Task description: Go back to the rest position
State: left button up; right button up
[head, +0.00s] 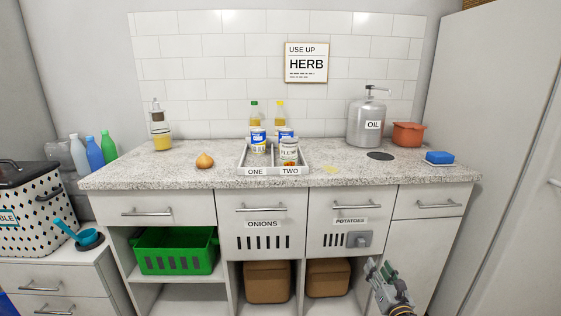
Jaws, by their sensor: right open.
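My right gripper (380,271) shows at the bottom right of the head view, in front of the lower cabinet and below the counter. It is open, and I see nothing between its fingers. My left gripper is out of view. On the speckled counter (205,177), a grey two-part tray (272,170) labelled ONE and TWO holds cans and bottles. A blue-labelled can (257,141) stands on the left and a white can (289,151) stands at the front right.
An onion (205,161), an oil canister (367,122), an orange pot (408,134) and a blue sponge (439,158) rest on the counter. A green crate (176,251) and brown bins (267,282) sit below. A dotted basket (28,207) stands at left. A tall cabinet (500,150) bounds the right.

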jog(key=s+d+f+m+g+h, duration=0.1)
jog(key=d+m+g+h, duration=0.1)
jog(key=m, duration=0.7)
jog(key=s+d+f+m+g+h, duration=0.1)
jog(key=f+m+h, duration=0.1)
jog(key=m, duration=0.7)
jog(key=s+a+f+m+g+y, duration=0.3)
jog(key=s+a+f+m, duration=0.15)
jog(key=s+a, duration=0.4)
jog(key=s+a+f+m+g+y, duration=0.4)
jog(key=s+a+m, duration=0.25)
jog(key=a, duration=0.25)
pick_arm(q)
jog(key=shift+p, duration=0.5)
pick_arm(e)
jog(key=s+a+f+m+g, duration=0.1)
jog(key=s+a+f, duration=0.1)
jog(key=s+f, duration=0.2)
jog(key=s+a+f+m+g, duration=0.1)
jog(key=s+a+f, duration=0.1)
jog(key=s, duration=0.7)
jog(key=shift+f+g, duration=0.3)
jog(key=shift+f, duration=0.55)
pick_arm(q)
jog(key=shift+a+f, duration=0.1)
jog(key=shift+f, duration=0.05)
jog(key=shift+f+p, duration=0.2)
jog(key=shift+p, duration=0.5)
pick_arm(e)
jog(key=shift+f, duration=0.25)
